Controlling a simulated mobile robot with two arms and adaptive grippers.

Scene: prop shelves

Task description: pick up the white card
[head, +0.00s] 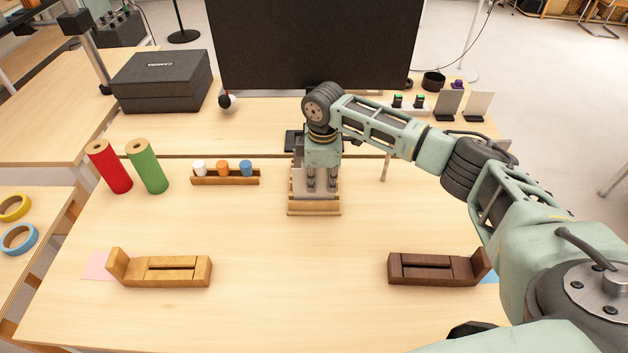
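A white card (478,104) leans upright in a dark stand at the back right of the table, beside a grey card (448,103) in a similar stand. My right gripper (322,186) points down at the table's middle, well left of and nearer than these cards. Its two fingers look apart, with a gap between them. It is directly over a small wooden rack (314,208); a pale grey upright piece shows around the fingers there. What that piece is, and whether the fingers touch it, I cannot tell. My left gripper is out of view.
A rack with white, orange and blue pegs (224,178) stands left of my gripper. Red (110,168) and green (148,168) rolls are further left. A light wooden cradle (160,270) and a dark one (437,268) are in front. The front middle is clear.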

